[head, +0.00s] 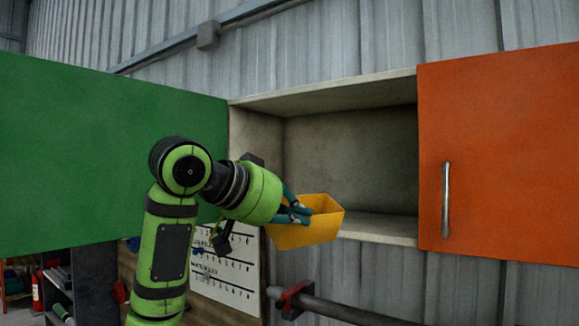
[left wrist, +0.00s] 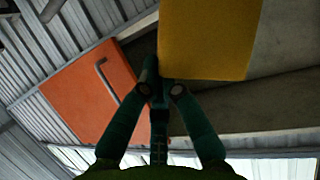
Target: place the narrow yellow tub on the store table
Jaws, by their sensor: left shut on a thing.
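The yellow tub (head: 318,228) is held in front of the lower edge of an open wall cabinet, roughly level in the head view. My left gripper (head: 297,212) is shut on the tub's near left wall. In the left wrist view the tub (left wrist: 208,40) fills the top middle, just beyond the fingers of the left gripper (left wrist: 163,88). My right gripper is in neither view. I cannot make out a store table in these frames.
The cabinet's bare inside (head: 350,150) looks empty, with its shelf floor (head: 385,227) behind the tub. A green door (head: 90,150) stands to the left, an orange door (head: 510,160) with a handle to the right. A pipe (head: 335,308) runs below; a printed board (head: 225,265) hangs behind my arm.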

